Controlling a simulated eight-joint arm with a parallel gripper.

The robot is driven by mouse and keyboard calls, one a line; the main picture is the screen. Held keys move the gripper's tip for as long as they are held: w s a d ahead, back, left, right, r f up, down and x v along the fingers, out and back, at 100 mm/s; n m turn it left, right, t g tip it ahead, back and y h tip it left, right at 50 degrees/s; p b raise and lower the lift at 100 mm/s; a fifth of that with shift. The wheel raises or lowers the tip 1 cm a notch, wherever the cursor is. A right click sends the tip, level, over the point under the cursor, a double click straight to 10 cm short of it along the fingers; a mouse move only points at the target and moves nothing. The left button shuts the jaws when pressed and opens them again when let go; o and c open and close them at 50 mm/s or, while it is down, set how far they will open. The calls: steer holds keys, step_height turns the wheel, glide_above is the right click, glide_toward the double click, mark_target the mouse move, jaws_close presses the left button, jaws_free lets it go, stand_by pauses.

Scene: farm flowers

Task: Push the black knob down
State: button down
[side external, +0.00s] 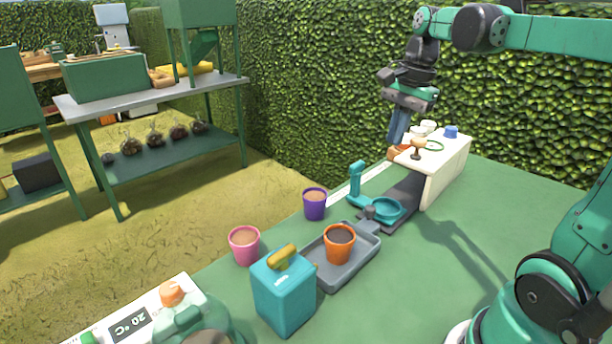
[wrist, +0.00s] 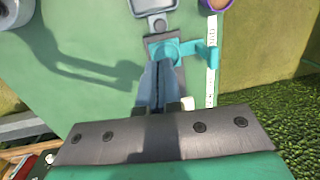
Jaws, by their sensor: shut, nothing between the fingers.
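A small dark knob (side external: 416,154) shows at the near front of the white box (side external: 447,170) in the side view; it is too small to tell its exact shape. A tan round piece is close above it. My gripper (side external: 394,141) points down, shut and empty, just left of the box's far end in the picture, apart from the knob as far as I can tell. In the wrist view my shut fingers (wrist: 157,68) overlap the teal ring stand (wrist: 187,53) from above. The knob cannot be made out there.
A blue cap (side external: 450,132) and a green ring (side external: 434,146) are on the box. The teal ring stand (side external: 356,188) stands in front. A grey tray (side external: 330,284) holds an orange pot (side external: 339,246). Purple (side external: 315,206) and pink (side external: 244,248) pots stand left.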

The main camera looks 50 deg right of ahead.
mark_target(373, 208)
steer(key=f, duration=0.4)
steer(key=w+f, duration=0.1)
steer(key=f, duration=0.3)
steer(key=a+f, duration=0.1)
steer(key=f, duration=0.4)
steer(key=shift+w, duration=0.4)
steer(key=shift+f, duration=0.35)
steer(key=shift+f, duration=0.1)
steer(key=shift+f, duration=0.9)
step_height(373, 208, up, 14)
steer(key=s+d, duration=0.1)
steer(key=shift+s, duration=0.4)
steer(key=shift+r, duration=0.1)
